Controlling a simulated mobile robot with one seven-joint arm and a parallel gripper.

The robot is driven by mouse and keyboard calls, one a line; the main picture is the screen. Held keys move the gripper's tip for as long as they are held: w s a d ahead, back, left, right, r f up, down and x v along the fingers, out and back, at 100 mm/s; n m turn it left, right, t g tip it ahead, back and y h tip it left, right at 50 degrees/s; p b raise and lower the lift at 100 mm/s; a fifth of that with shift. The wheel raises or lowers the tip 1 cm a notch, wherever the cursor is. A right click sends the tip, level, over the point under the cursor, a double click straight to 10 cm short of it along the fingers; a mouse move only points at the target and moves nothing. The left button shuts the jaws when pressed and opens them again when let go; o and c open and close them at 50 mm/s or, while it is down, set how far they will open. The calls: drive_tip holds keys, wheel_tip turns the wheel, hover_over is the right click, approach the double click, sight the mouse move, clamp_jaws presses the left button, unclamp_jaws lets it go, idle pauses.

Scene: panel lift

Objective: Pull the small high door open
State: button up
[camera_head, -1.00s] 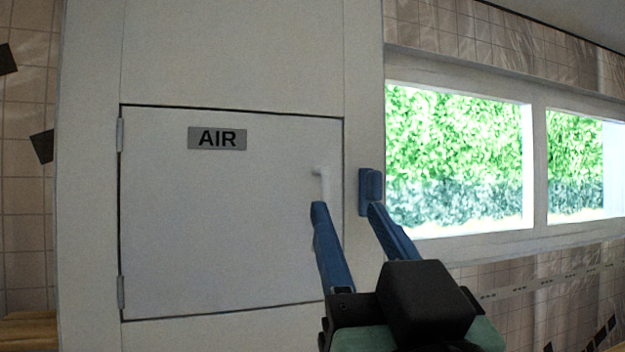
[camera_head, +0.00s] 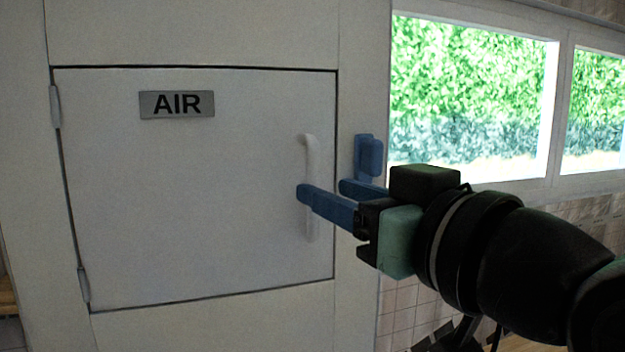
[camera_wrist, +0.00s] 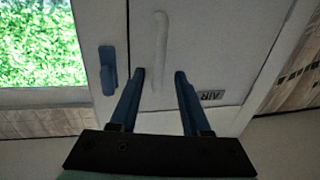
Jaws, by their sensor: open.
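The small door (camera_head: 200,200) is a flat white panel, shut in its white wall, with a grey "AIR" label (camera_head: 177,104) and hinges on its left edge. Its white upright bar handle (camera_head: 312,156) is near the right edge. My gripper (camera_head: 322,190) is open at the handle, one blue finger crossing in front of the bar in the head view. In the wrist view the handle (camera_wrist: 160,45) runs down between the two fingertips of my gripper (camera_wrist: 160,73), apart from both. How deep the bar sits between them is hard to tell.
A blue block-like fitting (camera_head: 370,158) is fixed on the frame just right of the door, close to my gripper; it also shows in the wrist view (camera_wrist: 108,70). A window (camera_head: 470,100) with greenery outside is further right. The space in front of the door's left part is clear.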

sight(317, 185)
drive_tip(key=x, duration=0.5)
clamp_jaws()
idle(1.4)
